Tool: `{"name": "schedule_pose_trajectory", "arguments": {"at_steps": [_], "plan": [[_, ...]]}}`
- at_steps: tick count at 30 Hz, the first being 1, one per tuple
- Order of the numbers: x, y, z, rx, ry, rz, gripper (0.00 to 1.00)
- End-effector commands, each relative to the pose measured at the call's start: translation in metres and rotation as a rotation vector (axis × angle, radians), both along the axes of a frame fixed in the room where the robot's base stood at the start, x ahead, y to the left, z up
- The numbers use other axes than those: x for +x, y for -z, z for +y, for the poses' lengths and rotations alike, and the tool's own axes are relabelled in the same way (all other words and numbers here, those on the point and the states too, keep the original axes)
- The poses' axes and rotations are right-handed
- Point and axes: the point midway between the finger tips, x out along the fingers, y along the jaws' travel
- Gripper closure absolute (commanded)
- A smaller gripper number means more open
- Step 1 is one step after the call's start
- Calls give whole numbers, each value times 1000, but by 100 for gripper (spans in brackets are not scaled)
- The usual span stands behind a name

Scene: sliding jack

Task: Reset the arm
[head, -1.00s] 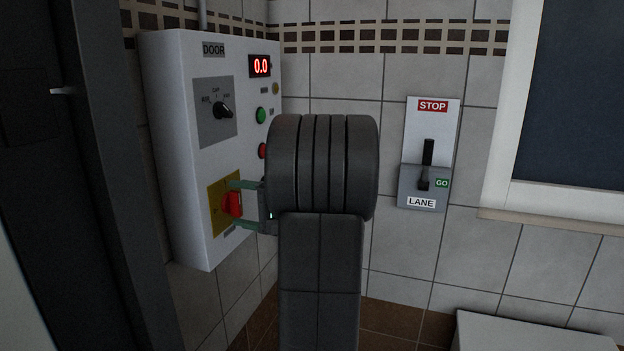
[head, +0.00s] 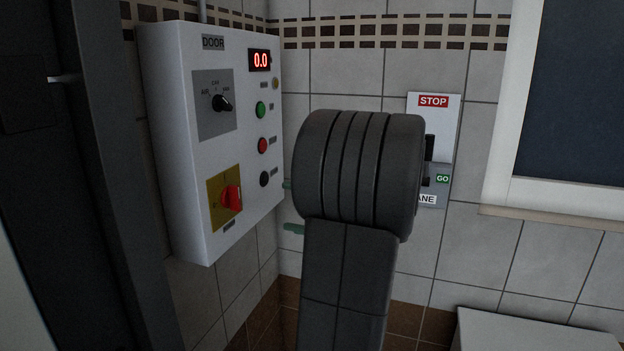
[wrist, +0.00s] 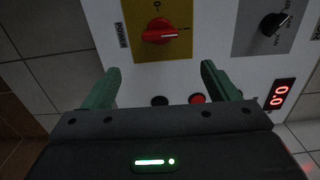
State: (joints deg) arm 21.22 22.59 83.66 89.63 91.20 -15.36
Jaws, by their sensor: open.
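My gripper (wrist: 161,88) is open and empty in the wrist view, its two green fingers apart in front of the white DOOR panel. In the head view only bits of the green fingers (head: 291,229) show at the left of my dark arm, clear of the panel; the rest is hidden behind the arm. The red rotary switch (head: 231,198) on its yellow plate stands free of the fingers. It also shows in the wrist view (wrist: 160,31), above the gap between the fingers.
The DOOR panel (head: 188,160) carries a black selector (head: 221,103), a green button (head: 260,109), a red button (head: 263,145), a black button (head: 264,179) and a display (head: 260,60) reading 0.0. The STOP/GO lane lever box (head: 436,185) is partly behind my arm. A dark-paned window stands right.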

Motion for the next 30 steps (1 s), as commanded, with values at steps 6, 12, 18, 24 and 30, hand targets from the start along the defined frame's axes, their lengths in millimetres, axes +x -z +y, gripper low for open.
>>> {"name": "schedule_pose_trajectory", "arguments": {"at_steps": [6,12,18,24,30], "plan": [[11,-1,32,1,-4,1,19],[23,-1,67,0,-5,0,19],[37,-1,103,0,-5,-1,19],[47,1,130,-14,0,-39,19],[47,0,129,-75,0,-210,19]]}}
